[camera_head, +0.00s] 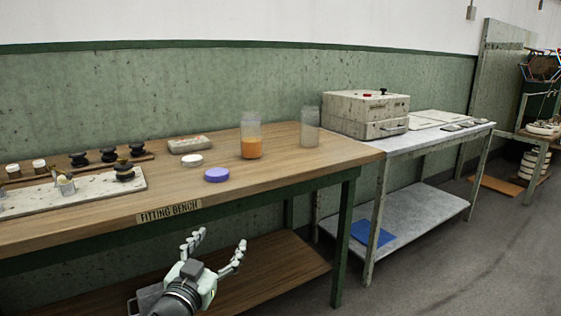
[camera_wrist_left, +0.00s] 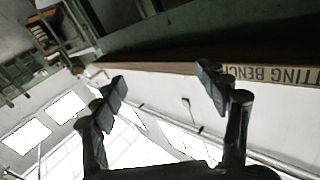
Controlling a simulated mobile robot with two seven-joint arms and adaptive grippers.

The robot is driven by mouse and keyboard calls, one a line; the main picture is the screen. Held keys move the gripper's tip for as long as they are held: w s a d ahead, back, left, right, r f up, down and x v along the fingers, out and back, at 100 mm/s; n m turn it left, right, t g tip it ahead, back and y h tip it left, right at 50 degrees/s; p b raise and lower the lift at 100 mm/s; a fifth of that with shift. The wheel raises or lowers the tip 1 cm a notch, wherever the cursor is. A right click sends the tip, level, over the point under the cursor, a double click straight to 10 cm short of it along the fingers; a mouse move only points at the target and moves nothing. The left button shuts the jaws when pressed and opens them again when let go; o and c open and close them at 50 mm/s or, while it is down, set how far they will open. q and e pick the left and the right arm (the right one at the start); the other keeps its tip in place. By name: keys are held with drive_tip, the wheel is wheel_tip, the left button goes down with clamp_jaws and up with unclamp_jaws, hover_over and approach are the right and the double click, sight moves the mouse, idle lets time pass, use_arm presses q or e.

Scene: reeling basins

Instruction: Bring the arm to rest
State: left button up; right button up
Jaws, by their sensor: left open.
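My left gripper (camera_head: 218,247) is open and empty in the head view, in front of the fitting bench (camera_head: 110,223) and lower than its top. Its two fingers point up and away from me, with a clear gap between them. In the left wrist view the two fingertips (camera_wrist_left: 163,85) stand apart with nothing between them, and the bench edge (camera_wrist_left: 165,68) with its label runs behind them. My right gripper is not in view.
On the bench stand a jar of orange stuff (camera_head: 251,140), an empty clear jar (camera_head: 310,128), a purple lid (camera_head: 216,175) and a white lid (camera_head: 192,160). A metal table (camera_head: 430,137) with a boxy device (camera_head: 365,113) stands to the right. The floor at lower right is clear.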

use_arm(q)
drive_tip(key=s+a+f+n+g+y, duration=0.1)
drive_tip(key=s+a+f+g+y, duration=0.2)
drive_tip(key=f, duration=0.4)
drive_tip(key=s+a+f+n+g, duration=0.1)
drive_tip(key=s+a+f+g, duration=0.15)
drive_tip(key=s+f, duration=0.45)
drive_tip(key=s+a+f+n+g+y, duration=0.1)
drive_tip(key=s+a+f+g+y, duration=0.2)
drive_tip(key=f, duration=0.5)
drive_tip(key=s+a+f+g, duration=0.2)
drive_tip(key=s+f, duration=0.4)
drive_tip(key=s, duration=0.4)
drive_tip(key=s+a+f+g, duration=0.3)
drive_tip(key=s+f+g, duration=0.1)
drive_tip(key=s, duration=0.6)
drive_tip(key=shift+f+h, duration=0.3)
drive_tip(key=shift+f, duration=0.6)
